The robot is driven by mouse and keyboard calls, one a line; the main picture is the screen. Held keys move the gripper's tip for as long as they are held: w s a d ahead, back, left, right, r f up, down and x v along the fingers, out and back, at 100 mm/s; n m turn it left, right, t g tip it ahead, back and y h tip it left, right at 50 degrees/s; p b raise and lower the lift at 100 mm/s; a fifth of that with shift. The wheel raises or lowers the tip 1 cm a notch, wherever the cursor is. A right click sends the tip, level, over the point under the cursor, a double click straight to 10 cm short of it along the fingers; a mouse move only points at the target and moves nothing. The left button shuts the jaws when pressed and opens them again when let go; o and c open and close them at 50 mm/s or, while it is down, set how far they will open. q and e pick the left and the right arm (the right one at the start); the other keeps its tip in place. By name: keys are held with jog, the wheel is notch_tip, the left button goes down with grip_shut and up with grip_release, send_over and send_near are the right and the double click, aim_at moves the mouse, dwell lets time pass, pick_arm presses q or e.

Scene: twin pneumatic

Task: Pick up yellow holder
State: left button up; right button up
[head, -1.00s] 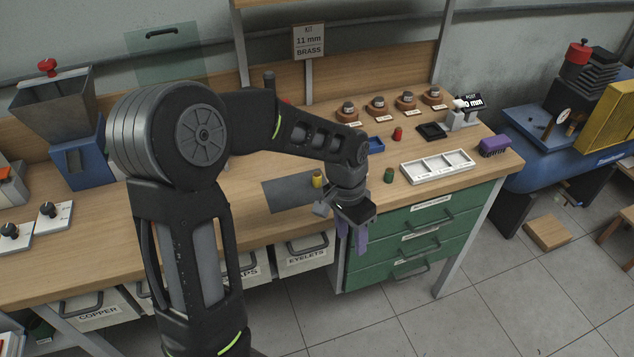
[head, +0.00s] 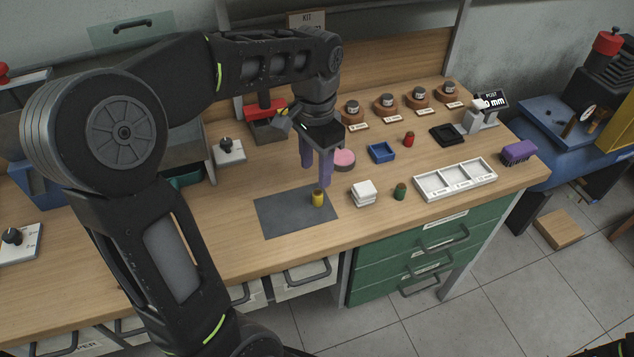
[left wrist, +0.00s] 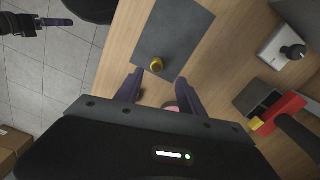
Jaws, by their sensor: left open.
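The yellow holder (head: 318,199) is a small upright cylinder near the right side of the grey mat (head: 280,217). My left gripper (head: 316,177) is open, with purple fingers pointing down above the holder. The fingers look apart from it, and nothing is between them. In the left wrist view, what looks like my right gripper (left wrist: 55,22) shows at the top left over the floor; its jaw opening is unclear.
A white stack (head: 363,193) and a green holder (head: 400,191) stand to the right. A pink-topped round item (head: 344,160) is behind the fingers. A blue tray (head: 381,153), red holder (head: 409,139) and white compartment tray (head: 424,188) lie further right. A red-handled press (head: 265,108) stands behind.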

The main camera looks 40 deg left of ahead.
aim_at(318, 191)
pick_arm(q)
jog(key=shift+s+d+r, duration=0.1)
jog(key=shift+s+d, duration=0.1)
jog(key=shift+f, duration=1.35)
jog(key=shift+w+d+f+p, duration=0.1)
jog(key=shift+f+p, duration=0.1)
jog(key=shift+f, duration=1.15)
jog(key=shift+w+f+p, duration=0.1)
jog(key=shift+f+p, duration=0.1)
jog(key=shift+f, duration=1.1)
grip_shut()
